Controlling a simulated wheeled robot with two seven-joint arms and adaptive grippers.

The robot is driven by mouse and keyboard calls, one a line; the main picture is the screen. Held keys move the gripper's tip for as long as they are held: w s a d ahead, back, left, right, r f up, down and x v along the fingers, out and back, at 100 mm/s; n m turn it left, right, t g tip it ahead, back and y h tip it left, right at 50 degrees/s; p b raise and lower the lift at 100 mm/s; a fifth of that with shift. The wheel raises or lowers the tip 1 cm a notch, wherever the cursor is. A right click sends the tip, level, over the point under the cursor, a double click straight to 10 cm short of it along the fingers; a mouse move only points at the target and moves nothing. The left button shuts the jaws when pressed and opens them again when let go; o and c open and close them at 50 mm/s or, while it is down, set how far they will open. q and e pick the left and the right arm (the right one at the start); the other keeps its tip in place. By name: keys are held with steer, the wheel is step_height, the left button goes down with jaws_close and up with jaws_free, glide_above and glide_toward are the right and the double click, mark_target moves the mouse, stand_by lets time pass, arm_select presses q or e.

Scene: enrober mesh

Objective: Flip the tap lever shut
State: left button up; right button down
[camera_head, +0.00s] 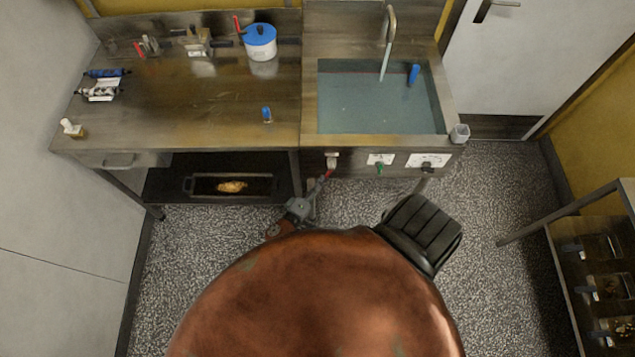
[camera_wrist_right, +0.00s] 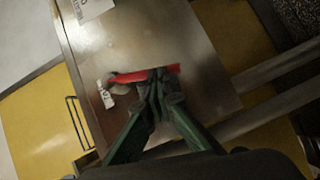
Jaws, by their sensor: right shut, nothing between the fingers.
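The red tap lever (camera_wrist_right: 128,77) lies across the steel front panel in the right wrist view, roughly horizontal there. It also shows small on the sink unit's front in the head view (camera_head: 328,173). My right gripper (camera_wrist_right: 159,76) is shut and empty, its fingertips at the lever's middle and overlapping it; I cannot tell whether they touch. In the head view my right gripper (camera_head: 318,186) is just below the lever. The curved spout (camera_head: 390,22) stands behind the sink (camera_head: 310,105), with a pale stream running into the water. My left gripper is not in view.
A green knob (camera_head: 380,168) and a dark knob (camera_head: 427,167) sit right of the lever on the same front. The counter (camera_head: 200,100) holds a blue-lidded pot (camera_head: 261,42) and a small blue item (camera_head: 266,115). A rack (camera_head: 560,215) stands at right.

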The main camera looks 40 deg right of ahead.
steer(key=shift+s+d+f+b, duration=0.3)
steer(key=shift+s+d, duration=0.05)
steer(key=shift+d, duration=0.05)
stand_by(0.4)
stand_by(0.4)
steer(key=v, duration=0.7)
steer(key=shift+a, duration=0.25)
steer(key=shift+s, duration=0.1)
